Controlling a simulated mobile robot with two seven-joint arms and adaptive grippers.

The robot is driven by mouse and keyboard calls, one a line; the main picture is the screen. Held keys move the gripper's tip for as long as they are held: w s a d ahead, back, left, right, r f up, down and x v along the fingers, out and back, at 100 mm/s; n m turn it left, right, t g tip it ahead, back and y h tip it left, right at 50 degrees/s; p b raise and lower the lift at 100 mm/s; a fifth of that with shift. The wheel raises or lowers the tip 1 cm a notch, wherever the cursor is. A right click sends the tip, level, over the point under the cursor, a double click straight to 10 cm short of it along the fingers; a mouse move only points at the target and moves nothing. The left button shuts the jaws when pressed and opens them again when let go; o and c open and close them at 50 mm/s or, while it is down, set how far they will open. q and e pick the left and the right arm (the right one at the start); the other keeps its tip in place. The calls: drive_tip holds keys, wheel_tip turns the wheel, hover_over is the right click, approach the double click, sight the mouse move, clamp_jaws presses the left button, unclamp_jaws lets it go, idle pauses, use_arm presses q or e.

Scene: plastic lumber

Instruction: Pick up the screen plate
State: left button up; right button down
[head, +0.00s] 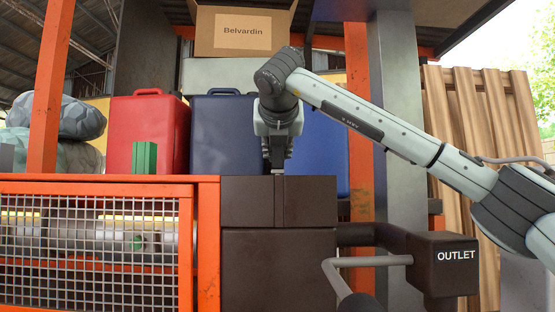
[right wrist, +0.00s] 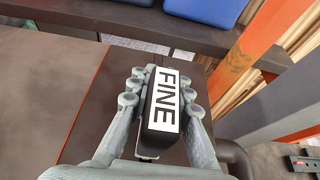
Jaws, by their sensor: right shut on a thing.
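The screen plate's dark handle (right wrist: 150,112) carries a white label reading FINE in the right wrist view. My right gripper (head: 277,160) points straight down over the dark brown machine block (head: 247,203) in the head view. In the right wrist view its fingers (right wrist: 162,88) are closed on both sides of the handle. The plate below the handle is hidden in the wrist view. In the head view only a narrow vertical strip shows below the fingertips, at the block's front; I cannot tell how deep the plate sits. My left gripper is not in view.
A brown box marked OUTLET (head: 452,264) and a grey bent handle (head: 365,262) stand at the right front. An orange-framed mesh guard (head: 90,245) covers the left. Red (head: 147,132) and blue (head: 222,130) cases stand behind. An orange post (head: 358,90) rises to the right.

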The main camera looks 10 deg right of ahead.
use_arm(q)
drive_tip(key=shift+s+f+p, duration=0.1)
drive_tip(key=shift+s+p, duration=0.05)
drive_tip(key=shift+p, duration=1.3)
use_arm(e)
wheel_tip(320, 180, up, 20)
idle(0.4)
idle(0.4)
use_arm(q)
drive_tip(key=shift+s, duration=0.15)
use_arm(e)
drive_tip(key=shift+f, duration=0.1)
idle(0.6)
